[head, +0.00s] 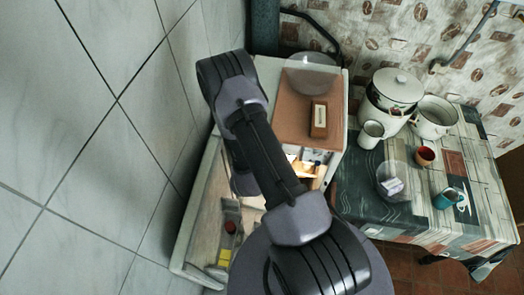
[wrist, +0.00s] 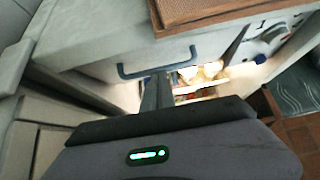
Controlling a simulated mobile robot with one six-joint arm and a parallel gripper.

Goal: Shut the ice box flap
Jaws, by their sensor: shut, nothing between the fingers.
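A pale panel with a dark blue bar handle (wrist: 160,64), which looks like the ice box flap (wrist: 105,68), lies ahead in the wrist view, below the fridge's brown top. How far it stands open I cannot tell. My gripper (wrist: 157,80) is shut and empty, its fingertips close under the handle; whether they touch it I cannot tell. The lit fridge interior (wrist: 205,85) shows beyond the fingers. In the head view my arm hides the gripper and most of the fridge opening.
The open fridge door (head: 187,235) with loaded shelves stands at left against the tiled wall (head: 90,150). A brown box (head: 319,119) and a clear dome (head: 312,72) sit on the fridge (head: 290,118). A table (head: 410,215) at right holds a lidded pot (head: 396,88), another pot (head: 434,118) and mugs.

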